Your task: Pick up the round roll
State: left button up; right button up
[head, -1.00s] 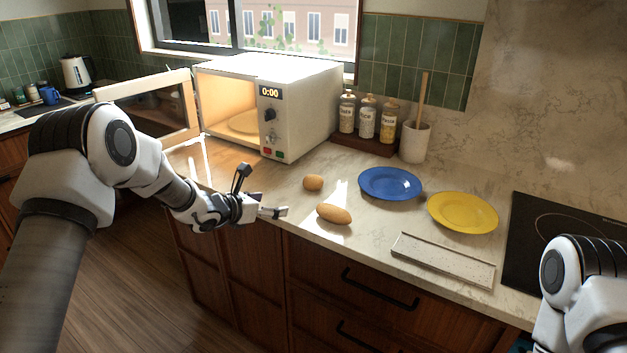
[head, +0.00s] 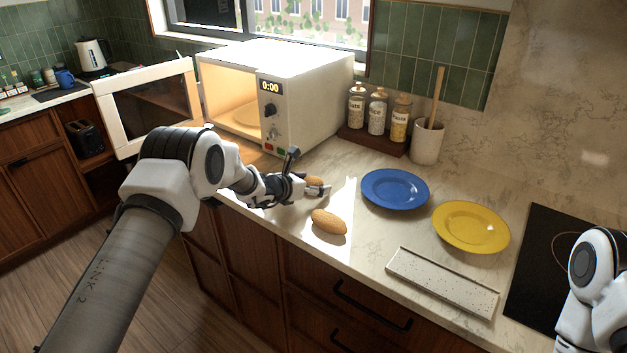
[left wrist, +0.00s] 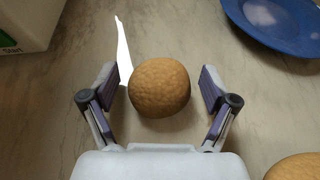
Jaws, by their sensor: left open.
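The round roll (left wrist: 160,88) is brown and lies on the counter. In the left wrist view it sits between the two spread fingers of my left gripper (left wrist: 159,92), with a gap on each side. In the head view the left gripper (head: 307,184) is at the roll (head: 315,182) and partly hides it. The left gripper is open and holds nothing. A longer, oval roll (head: 329,222) lies nearer the counter's front edge; part of it shows at the bottom right of the left wrist view (left wrist: 295,167). My right gripper is out of view; only part of that arm shows.
A white microwave (head: 310,95) with its door open stands behind the left gripper. A blue plate (head: 395,189), a yellow plate (head: 470,227) and a speckled tray (head: 442,282) lie to the right. Jars and a utensil pot (head: 427,142) stand at the back.

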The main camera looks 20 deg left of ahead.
pick_arm(q)
jog(key=shift+s+r, duration=0.15)
jog(key=c, duration=1.2)
